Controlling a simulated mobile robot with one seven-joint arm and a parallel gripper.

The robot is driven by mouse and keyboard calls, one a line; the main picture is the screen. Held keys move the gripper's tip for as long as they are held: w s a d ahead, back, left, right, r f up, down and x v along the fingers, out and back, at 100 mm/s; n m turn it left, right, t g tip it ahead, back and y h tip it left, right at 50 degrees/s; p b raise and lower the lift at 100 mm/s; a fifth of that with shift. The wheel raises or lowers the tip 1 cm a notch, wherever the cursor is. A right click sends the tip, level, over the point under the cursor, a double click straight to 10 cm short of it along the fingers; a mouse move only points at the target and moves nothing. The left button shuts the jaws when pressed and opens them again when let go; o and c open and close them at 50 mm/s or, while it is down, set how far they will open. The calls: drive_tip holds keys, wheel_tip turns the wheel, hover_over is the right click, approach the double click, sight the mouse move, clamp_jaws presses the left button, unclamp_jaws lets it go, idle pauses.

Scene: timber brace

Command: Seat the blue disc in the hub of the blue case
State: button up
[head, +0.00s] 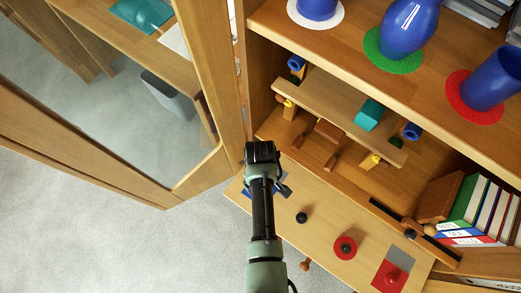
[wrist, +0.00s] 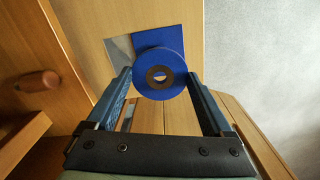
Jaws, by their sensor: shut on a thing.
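My gripper (wrist: 159,76) is shut on the blue disc (wrist: 141,66), with one finger at each side of its rim. The disc has a dark ring around its central hole and faces the wrist camera. Behind it in the wrist view is a flat blue square (wrist: 158,39) with a grey part at its left, likely the blue case. The disc covers much of it, so its hub is hidden and I cannot tell whether they touch. In the head view a sliver of blue (head: 246,192) shows beside my arm, which hides the disc.
The pale board (head: 325,220) also holds a black knob (head: 302,217), a red disc (head: 346,257) and a red case (head: 380,282). A wooden-framed glass door (head: 190,95) is close on the left.

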drive_tip(key=shift+f+b, duration=2)
drive_tip(key=shift+f, duration=0.85)
drive_tip(key=shift+r+p, duration=0.1)
drive_tip(key=shift+p, duration=0.3)
drive_tip(key=shift+f+b, duration=0.45)
drive_tip(key=shift+f, duration=0.65)
idle(0.3)
drive_tip(key=o, duration=1.1)
drive_tip(key=shift+r, duration=0.15)
